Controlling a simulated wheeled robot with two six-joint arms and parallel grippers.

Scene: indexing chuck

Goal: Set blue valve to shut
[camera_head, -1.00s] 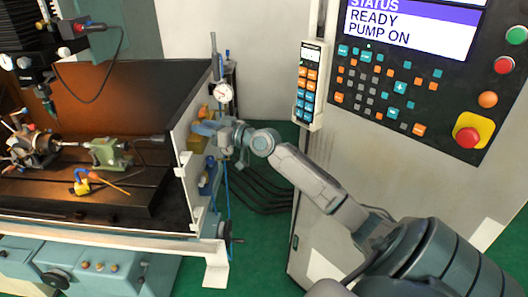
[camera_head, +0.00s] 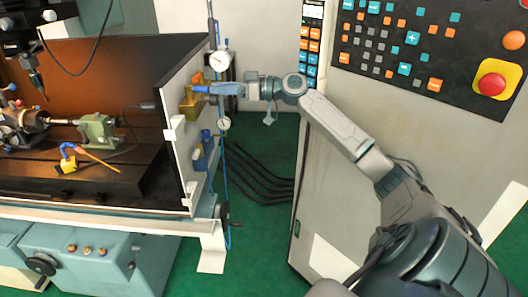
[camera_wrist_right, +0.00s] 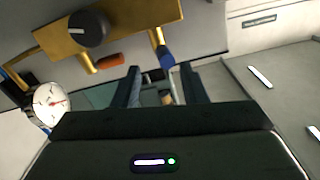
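The blue valve is a small blue lever (camera_head: 201,89) on a brass block (camera_head: 187,104) fixed to the white side panel of the machine. In the right wrist view the blue lever (camera_wrist_right: 166,58) hangs from a brass stub at the block's right end. My right gripper (camera_head: 214,89) points left at it, very close. In the wrist view the two dark fingers (camera_wrist_right: 160,72) are apart, with the lever showing between and just beyond their tips. I cannot tell whether they touch it. My left gripper is not in view.
A black knob (camera_wrist_right: 88,28) and an orange lever (camera_wrist_right: 110,61) are on the same block. A dial gauge (camera_head: 219,61) stands just above my gripper, and a smaller gauge (camera_head: 224,123) below. The control cabinet (camera_head: 350,180) stands right, with a pendant (camera_head: 312,45) on its edge.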

